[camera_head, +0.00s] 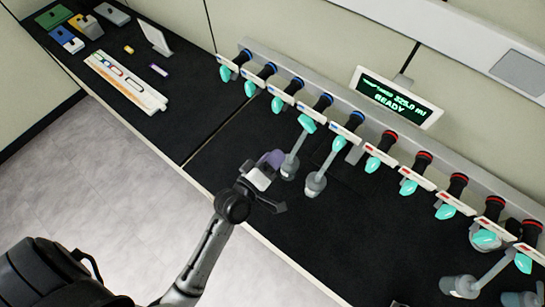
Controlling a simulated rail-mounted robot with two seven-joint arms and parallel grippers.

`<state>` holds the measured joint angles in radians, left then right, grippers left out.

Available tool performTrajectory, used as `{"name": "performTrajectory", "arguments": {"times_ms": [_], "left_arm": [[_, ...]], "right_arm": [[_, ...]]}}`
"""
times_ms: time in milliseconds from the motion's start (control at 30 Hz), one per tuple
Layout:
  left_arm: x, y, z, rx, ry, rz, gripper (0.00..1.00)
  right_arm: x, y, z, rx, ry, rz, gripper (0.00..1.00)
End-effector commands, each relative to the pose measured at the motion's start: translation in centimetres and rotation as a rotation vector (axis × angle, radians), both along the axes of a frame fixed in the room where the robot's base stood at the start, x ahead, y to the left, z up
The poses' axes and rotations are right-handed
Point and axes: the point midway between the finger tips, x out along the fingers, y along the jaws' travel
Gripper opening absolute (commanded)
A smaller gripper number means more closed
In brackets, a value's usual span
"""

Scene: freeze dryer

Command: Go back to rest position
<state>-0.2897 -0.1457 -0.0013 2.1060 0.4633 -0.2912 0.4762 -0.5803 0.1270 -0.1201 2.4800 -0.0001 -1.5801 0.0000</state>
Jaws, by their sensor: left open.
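My left gripper (265,187) is open above the black bench, near its front edge, with its arm reaching in from the lower left. A small pale and purple piece shows at the gripper; I cannot tell whether it is part of the hand or lies behind it. Just right of the gripper are two grey vessels with teal tops, one nearer (290,165) and one further right (316,183). I cannot see contact between the gripper and either vessel. My right gripper is not in view.
The freeze dryer manifold (285,67) runs along the wall with several blue-ringed and red-ringed ports and teal knobs. Its display (397,97) reads READY. More grey vessels (460,287) stand lower right. A white rack (125,82) and coloured boxes (66,39) lie upper left.

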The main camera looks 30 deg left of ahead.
Motion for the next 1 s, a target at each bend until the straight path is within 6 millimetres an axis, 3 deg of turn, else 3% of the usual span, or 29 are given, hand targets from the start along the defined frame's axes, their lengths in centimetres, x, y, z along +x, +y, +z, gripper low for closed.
{"name": "performTrajectory", "arguments": {"times_ms": [467, 667, 867, 1000], "left_arm": [[0.0, 0.0, 0.0, 0.026, 0.000, -0.001, 0.47], [-0.7, -2.0, -3.4, 0.218, 0.188, -0.147, 0.47], [-3.9, -3.3, -6.1, 0.538, 0.463, -0.386, 0.47], [-7.5, -2.2, -6.5, 0.752, 0.648, -0.522, 0.47]], "right_arm": [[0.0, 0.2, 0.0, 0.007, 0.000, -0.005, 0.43], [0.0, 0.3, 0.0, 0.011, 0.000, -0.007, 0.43], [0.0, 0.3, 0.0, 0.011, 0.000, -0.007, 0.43], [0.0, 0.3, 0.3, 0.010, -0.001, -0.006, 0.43]]}}
